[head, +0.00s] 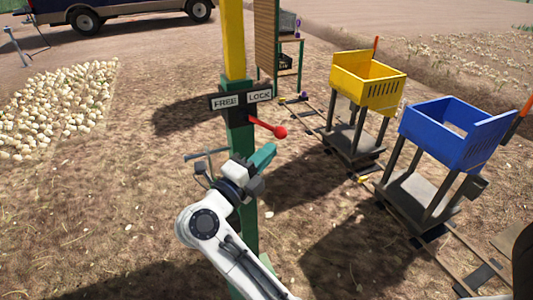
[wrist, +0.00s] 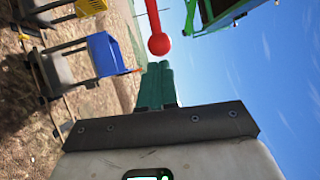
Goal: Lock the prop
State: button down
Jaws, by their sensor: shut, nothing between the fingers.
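A green post (head: 239,133) with a yellow upper part (head: 233,40) stands in the middle of the head view. A dark plate on it carries a FREE label (head: 224,104) on the left and a LOCK label (head: 259,96) on the right. A red-knobbed lever (head: 280,132) sticks out from the post below LOCK, pointing right and slightly down. My gripper (head: 266,156) is shut and empty, its green fingers just below and left of the knob. In the wrist view the red knob (wrist: 159,45) is just beyond the fingertips (wrist: 156,72); whether they touch is unclear.
A yellow crate cart (head: 368,92) and a blue crate cart (head: 447,140) stand on rails at the right. A pile of onions (head: 55,108) lies at the left, and a vehicle (head: 100,12) is behind. Bare soil lies left of the post.

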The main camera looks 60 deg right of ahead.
jog(key=s+b+v, duration=0.1)
jog(key=b+v, duration=0.1)
jog(key=v, duration=0.9)
jog(key=shift+s, duration=0.25)
jog(key=shift+a, duration=0.15)
